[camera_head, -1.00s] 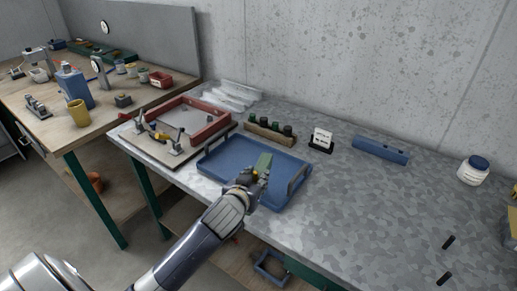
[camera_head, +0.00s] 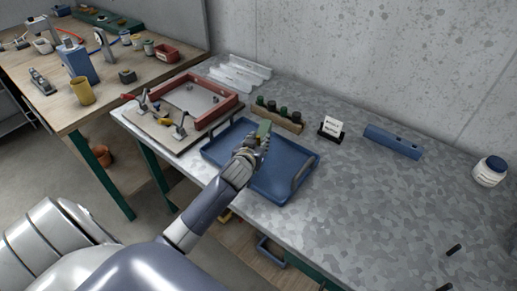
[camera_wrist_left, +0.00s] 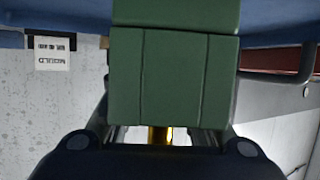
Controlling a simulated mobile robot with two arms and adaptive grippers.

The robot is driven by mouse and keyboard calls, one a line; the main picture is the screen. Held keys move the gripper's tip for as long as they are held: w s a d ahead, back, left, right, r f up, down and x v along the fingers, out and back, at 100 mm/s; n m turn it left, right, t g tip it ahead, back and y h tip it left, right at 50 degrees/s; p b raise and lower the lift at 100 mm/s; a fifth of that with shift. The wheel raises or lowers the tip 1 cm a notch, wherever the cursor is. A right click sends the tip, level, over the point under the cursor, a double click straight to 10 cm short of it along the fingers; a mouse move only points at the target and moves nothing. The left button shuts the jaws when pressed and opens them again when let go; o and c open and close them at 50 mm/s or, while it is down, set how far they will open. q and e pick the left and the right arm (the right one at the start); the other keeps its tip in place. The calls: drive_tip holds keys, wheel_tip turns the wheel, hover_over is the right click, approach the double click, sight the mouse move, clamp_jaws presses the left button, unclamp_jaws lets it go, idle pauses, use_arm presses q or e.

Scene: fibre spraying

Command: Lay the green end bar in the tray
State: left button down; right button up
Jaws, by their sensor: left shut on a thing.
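The green end bar (camera_head: 264,128) stands out from my left gripper (camera_head: 258,143), which is shut on it. In the left wrist view the bar (camera_wrist_left: 172,80) fills the middle, between the fingers. The blue tray (camera_head: 272,191) lies on the metal-topped table. My left gripper and the bar are over the tray's back half in the head view; the bar looks raised, but its exact height is hard to tell. The gripper and arm hide part of the tray floor. My right gripper is not in view.
A red frame (camera_head: 228,105) on a board with clamps stands left of the tray. A rack of dark-green-capped pieces (camera_head: 290,124) is behind it. A small sign (camera_head: 332,128), a blue bar (camera_head: 392,141) and a white jar (camera_head: 489,171) stand to the right. The table's front right is mostly clear.

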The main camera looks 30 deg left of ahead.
use_arm(q)
wheel_tip(320, 180, down, 3)
drive_tip(key=shift+w+f, duration=0.1)
drive_tip(key=shift+f, duration=0.1)
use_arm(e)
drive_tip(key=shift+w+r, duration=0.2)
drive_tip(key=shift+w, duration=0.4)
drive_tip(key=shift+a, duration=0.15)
use_arm(q)
drive_tip(key=shift+f, duration=0.2)
drive_tip(key=c, duration=1.2)
unclamp_jaws()
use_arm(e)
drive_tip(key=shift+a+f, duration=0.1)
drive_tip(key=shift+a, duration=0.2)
